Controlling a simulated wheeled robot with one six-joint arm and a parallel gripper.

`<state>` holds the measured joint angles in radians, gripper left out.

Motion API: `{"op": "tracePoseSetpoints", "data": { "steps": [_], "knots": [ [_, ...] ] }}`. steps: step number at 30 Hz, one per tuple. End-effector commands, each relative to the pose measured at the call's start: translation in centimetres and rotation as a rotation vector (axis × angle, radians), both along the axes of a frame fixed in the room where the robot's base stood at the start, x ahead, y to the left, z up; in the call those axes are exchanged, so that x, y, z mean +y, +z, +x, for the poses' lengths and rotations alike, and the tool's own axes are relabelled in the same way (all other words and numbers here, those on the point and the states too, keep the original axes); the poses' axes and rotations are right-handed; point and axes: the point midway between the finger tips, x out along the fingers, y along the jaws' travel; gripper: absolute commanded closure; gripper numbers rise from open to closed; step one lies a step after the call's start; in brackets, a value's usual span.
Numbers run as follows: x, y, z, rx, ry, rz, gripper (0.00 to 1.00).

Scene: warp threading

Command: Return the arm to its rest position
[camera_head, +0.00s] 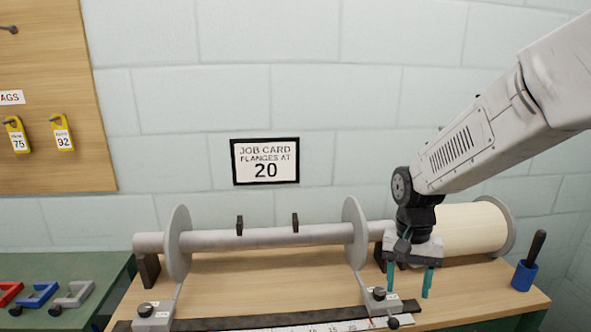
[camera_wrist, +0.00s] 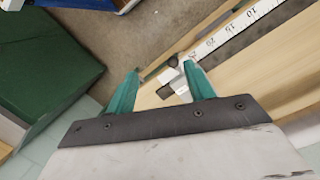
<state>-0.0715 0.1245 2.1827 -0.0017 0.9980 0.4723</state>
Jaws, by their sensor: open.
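My gripper (camera_head: 409,280) hangs from my arm at the right of the bench in the head view. Its two teal fingers point down and stand apart, with nothing seen held between them. In the head view it is in front of the pale wound roll (camera_head: 462,230) and just right of the right flange (camera_head: 355,232). In the wrist view the open fingers (camera_wrist: 163,85) show over the bench, with a small grey block and dark knob (camera_wrist: 172,62) seen beyond the gap. Whether the fingers touch anything below cannot be told.
A grey beam (camera_head: 265,237) with a left flange (camera_head: 179,243) lies along the bench. A ruler (camera_head: 330,326) runs along the front. A blue cup (camera_head: 524,276) holds a dark-handled tool at right. Coloured clamps (camera_head: 38,295) lie on the green table. A job card (camera_head: 265,161) reads 20.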

Motion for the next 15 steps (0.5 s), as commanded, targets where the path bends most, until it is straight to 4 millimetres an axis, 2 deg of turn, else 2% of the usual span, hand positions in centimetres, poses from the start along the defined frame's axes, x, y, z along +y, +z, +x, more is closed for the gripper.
{"op": "tracePoseSetpoints", "data": {
  "steps": [1,6,9,15],
  "knots": [
    [-0.3,1.3,-1.5,-0.003,0.041,0.008,0.47],
    [-1.1,4.9,-7.3,-0.011,0.2,0.035,0.47],
    [-1.6,6.8,-10.8,-0.027,0.284,0.047,0.47],
    [-2.4,9.2,-17.2,-0.087,0.397,0.056,0.47]
  ]
}}
